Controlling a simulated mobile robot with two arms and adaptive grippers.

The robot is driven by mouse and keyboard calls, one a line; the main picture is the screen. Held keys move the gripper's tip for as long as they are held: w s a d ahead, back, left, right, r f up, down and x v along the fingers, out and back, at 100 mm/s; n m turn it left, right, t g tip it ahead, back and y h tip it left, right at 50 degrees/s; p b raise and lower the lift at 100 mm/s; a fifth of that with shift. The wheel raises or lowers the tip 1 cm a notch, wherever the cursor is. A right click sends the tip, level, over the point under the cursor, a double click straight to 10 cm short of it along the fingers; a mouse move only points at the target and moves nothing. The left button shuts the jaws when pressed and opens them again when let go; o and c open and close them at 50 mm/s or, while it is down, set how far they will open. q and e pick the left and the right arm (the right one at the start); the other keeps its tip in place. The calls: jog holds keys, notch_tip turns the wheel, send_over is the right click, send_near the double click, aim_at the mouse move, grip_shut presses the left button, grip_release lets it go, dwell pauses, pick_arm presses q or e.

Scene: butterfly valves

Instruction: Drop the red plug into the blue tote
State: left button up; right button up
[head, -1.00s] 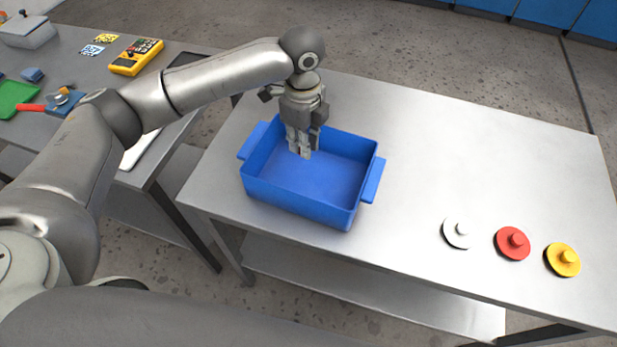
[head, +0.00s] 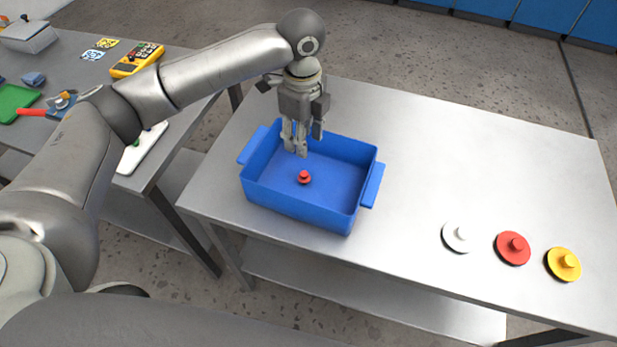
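The blue tote (head: 300,208) stands at the left end of the metal table, open at the top. The small red plug (head: 304,177) is inside the tote's walls, below my gripper and apart from it. It looks to be at the tote's floor. My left gripper (head: 295,152) points down over the back left part of the tote, with its fingers apart and nothing between them. My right gripper is not in view.
A white disc (head: 457,237), a red disc (head: 512,248) and a yellow disc (head: 563,264), each with a knob, lie at the table's front right. The middle of the table (head: 440,150) is clear. A yellow meter (head: 138,60) lies on the left bench.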

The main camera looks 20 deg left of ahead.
pick_arm(q)
notch_tip(320, 180, up, 9)
jog(key=shift+f, duration=0.2)
jog(key=shift+f, duration=0.1)
dwell(0.4)
